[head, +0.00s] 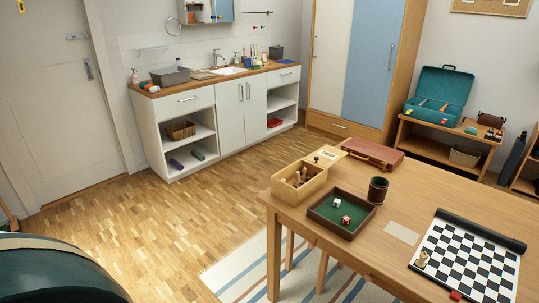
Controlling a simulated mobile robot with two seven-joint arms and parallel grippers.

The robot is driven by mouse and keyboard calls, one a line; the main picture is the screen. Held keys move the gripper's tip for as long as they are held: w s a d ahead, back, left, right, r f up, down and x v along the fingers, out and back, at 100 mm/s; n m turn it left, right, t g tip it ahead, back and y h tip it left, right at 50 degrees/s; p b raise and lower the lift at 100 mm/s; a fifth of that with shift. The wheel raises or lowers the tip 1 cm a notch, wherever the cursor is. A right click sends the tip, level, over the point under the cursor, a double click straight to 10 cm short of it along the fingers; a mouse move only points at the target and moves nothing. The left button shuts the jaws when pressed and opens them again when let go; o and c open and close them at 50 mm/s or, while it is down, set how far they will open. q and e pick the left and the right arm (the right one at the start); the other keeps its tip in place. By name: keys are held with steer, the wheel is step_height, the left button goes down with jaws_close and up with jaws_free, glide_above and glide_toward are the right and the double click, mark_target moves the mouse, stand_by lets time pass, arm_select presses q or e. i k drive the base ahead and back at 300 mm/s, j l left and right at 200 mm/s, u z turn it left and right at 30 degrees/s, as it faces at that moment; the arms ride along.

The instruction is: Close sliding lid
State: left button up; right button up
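A wooden box (313,193) stands on the near table, at its left back part. Its top is largely open, and light and dark chess pieces (298,179) show inside. A pale lid (326,154) with dark lettering lies at the back right end of the box, drawn well out from over the opening. How far the lid still sits in the box's grooves is too small to tell. A small dark knob or piece shows at the lid's near part. Neither of my grippers is in view.
On the wooden table (410,181), a dice tray (331,227), dark cup (377,190) and reddish-brown case (373,152) stand close to the box. A chessboard mat (468,262) lies at right. A counter (201,79) stands behind; the floor at left is clear.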

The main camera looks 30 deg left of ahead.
mark_target(326, 156)
steer(key=u, duration=0.65)
steer(key=z, duration=0.35)
steer(key=i+j+z, duration=0.1)
steer(key=z, duration=0.3)
steer(key=i+j+z, duration=0.1)
steer(key=j+z, duration=0.45)
steer(key=z, duration=0.25)
steer(key=j+z, duration=0.45)
steer(key=j, duration=0.65)
